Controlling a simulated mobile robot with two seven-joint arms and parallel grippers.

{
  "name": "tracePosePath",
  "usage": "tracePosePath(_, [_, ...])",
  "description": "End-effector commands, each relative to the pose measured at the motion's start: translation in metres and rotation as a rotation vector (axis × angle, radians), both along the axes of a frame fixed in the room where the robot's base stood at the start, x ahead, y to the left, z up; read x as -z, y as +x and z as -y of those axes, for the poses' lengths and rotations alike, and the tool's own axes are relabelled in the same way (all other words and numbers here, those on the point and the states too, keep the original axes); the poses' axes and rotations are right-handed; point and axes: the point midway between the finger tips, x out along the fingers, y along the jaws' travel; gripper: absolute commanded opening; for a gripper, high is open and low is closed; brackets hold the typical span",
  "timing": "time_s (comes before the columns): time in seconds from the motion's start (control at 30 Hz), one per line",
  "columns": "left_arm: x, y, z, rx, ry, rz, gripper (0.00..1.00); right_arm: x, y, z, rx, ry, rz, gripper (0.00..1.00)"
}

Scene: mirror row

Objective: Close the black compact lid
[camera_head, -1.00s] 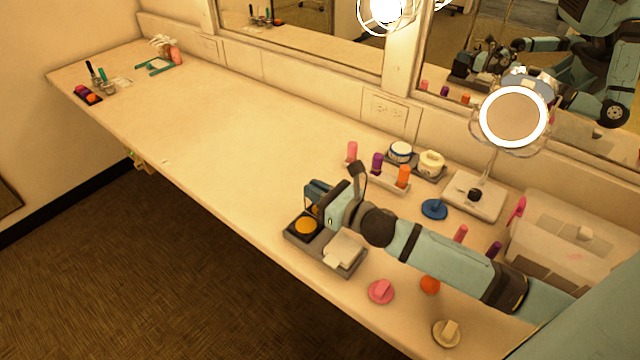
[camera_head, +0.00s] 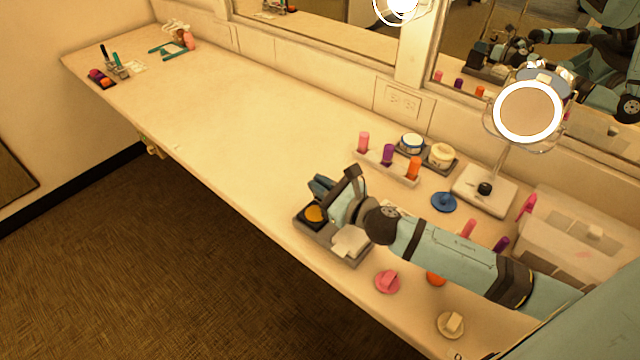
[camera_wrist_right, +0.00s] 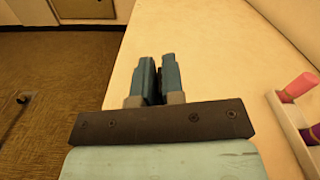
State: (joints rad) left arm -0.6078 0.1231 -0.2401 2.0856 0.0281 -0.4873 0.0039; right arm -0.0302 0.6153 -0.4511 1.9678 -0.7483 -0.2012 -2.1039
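The black compact (camera_head: 306,222) sits at the left end of a grey tray near the counter's front edge. Its round orange-yellow pan (camera_head: 314,214) shows, so it is not covered by the lid. I cannot clearly make out the lid; my right gripper and wrist hide that area. My right gripper (camera_head: 319,187) is just behind and above the compact, and I cannot tell if it touches it. In the right wrist view its two fingers (camera_wrist_right: 158,80) are close together with nothing seen between them; the compact is not in that view. My left gripper is not in view.
On the grey tray (camera_head: 325,243), a white block (camera_head: 350,241) lies beside the compact. A lipstick holder (camera_head: 399,175), a blue round item (camera_head: 443,202) and a ring-lit mirror (camera_head: 527,112) stand behind my arm. A pink knobbed item (camera_head: 387,282) lies in front.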

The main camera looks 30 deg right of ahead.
Motion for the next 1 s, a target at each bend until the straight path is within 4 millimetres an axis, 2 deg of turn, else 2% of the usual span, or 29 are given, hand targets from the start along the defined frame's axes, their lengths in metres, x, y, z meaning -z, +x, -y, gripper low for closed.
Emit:
tracePosePath(0.03, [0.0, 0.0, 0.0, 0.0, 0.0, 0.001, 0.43, -0.001, 0.0, 0.0, 0.0, 0.0, 0.001, 0.2])
tracePosePath(0.1, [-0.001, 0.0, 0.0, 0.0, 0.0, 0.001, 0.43, -0.001, 0.0, 0.0, 0.0, 0.0, 0.001, 0.32])
tracePosePath(0.47, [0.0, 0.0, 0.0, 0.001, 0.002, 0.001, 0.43, 0.001, -0.005, 0.002, 0.0, 0.001, -0.001, 0.32])
tracePosePath(0.57, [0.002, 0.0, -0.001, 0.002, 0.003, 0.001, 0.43, 0.002, -0.015, 0.006, 0.0, 0.0, -0.003, 0.32])
tracePosePath(1.0, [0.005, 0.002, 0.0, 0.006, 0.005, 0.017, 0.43, 0.003, -0.09, 0.037, 0.0, 0.001, -0.004, 0.32])
